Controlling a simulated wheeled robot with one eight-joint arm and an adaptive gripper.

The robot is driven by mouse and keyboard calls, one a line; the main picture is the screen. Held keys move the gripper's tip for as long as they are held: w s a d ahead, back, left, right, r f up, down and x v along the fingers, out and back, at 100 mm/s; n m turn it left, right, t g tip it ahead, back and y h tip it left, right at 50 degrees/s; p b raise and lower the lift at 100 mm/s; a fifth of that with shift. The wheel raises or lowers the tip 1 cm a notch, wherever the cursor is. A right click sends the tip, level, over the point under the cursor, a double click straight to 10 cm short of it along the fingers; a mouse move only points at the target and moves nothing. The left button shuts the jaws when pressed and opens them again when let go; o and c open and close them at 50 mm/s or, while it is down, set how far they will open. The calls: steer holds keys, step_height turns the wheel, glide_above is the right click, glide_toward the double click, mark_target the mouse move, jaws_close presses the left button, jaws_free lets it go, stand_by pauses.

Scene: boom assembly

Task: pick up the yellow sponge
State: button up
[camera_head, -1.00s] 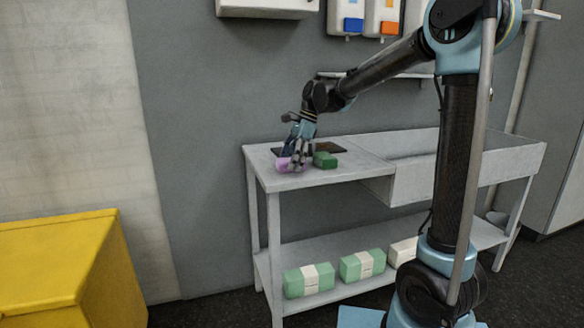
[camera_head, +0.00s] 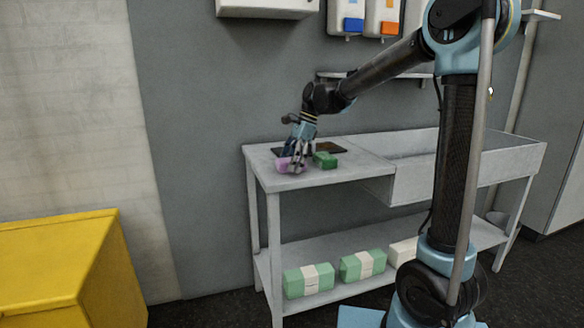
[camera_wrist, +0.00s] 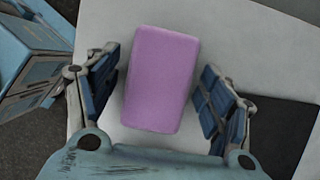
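No yellow sponge shows in these views. A pink-purple sponge-like block (camera_head: 284,165) lies at the left end of the grey bench top. In the wrist view the pink block (camera_wrist: 161,80) sits between the two blue-padded fingers of my gripper (camera_wrist: 162,95), with a narrow gap on each side. My gripper (camera_head: 297,163) points down over the block and is open. The fingers hide part of the block in the head view.
A green block (camera_head: 325,160) lies just right of my gripper. The bench (camera_head: 335,176) has a dark recess behind and a sink basin (camera_head: 430,178) at right. Green-and-white packs (camera_head: 308,279) lie on the lower shelf. A yellow bin (camera_head: 60,260) stands at left.

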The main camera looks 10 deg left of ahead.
steer(key=c, duration=0.7)
steer(key=shift+c, duration=0.6)
step_height(320, 180, up, 10)
steer(key=shift+r, duration=0.25)
